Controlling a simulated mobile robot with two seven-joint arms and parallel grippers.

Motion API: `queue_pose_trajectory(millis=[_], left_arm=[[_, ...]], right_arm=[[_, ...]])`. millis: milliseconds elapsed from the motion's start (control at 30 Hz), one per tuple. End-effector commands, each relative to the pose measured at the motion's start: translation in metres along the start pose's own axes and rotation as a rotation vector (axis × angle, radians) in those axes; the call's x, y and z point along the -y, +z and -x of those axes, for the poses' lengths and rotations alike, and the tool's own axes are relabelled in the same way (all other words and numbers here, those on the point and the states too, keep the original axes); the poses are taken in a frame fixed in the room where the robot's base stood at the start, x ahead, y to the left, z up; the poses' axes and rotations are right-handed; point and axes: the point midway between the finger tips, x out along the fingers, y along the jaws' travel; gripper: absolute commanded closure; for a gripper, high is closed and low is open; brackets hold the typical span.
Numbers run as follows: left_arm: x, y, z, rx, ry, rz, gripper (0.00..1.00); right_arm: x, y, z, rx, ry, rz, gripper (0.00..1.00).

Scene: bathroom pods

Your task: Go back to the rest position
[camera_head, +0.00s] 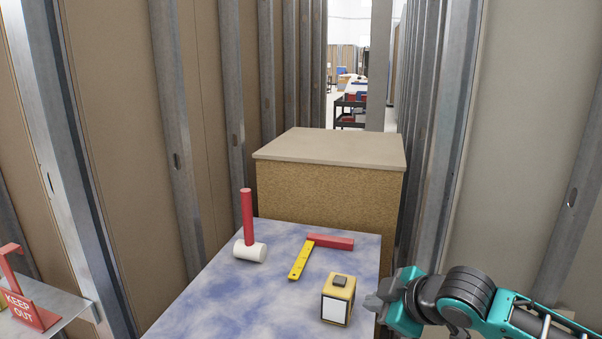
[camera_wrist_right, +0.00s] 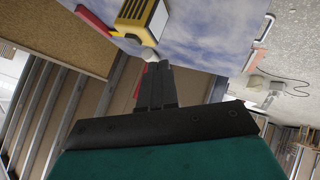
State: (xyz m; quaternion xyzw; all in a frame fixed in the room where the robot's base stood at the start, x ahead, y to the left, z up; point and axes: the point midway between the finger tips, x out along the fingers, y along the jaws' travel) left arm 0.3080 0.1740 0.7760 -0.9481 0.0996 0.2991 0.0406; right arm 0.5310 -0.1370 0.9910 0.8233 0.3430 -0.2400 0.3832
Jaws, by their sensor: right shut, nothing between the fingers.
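My right gripper (camera_head: 376,301) comes in from the right in the head view, at the right edge of the blue-and-white table (camera_head: 210,301). It is shut and empty, just right of a yellow tape measure (camera_head: 341,283) with a white face, apart from it as far as I can tell. In the right wrist view the shut fingers (camera_wrist_right: 152,72) point up towards the table, with the tape measure (camera_wrist_right: 138,14) beyond them. My left gripper is not in view.
Metal studs (camera_head: 437,130) line both sides. A shelf with a red "KEEP OUT" sign (camera_head: 31,309) is at left.

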Motion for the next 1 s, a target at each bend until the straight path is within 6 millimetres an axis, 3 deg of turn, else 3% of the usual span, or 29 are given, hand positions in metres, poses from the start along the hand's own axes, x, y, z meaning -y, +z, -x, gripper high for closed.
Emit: queue_pose_trajectory(millis=[233,467,667,900,1000], left_arm=[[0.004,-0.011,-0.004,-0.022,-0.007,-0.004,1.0],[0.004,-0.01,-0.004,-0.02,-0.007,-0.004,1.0],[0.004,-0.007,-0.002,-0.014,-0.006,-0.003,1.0],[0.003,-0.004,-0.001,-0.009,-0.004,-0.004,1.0],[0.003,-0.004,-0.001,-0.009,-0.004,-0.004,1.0]], right_arm=[[0.059,-0.001,-0.025,-0.129,-0.011,-0.168,1.0],[0.113,0.024,-0.036,-0.207,0.034,-0.406,1.0],[0.158,0.073,-0.031,-0.195,0.116,-0.613,1.0],[0.213,0.148,-0.005,-0.095,0.233,-0.788,1.0],[0.23,0.17,0.007,-0.055,0.267,-0.821,1.0]])
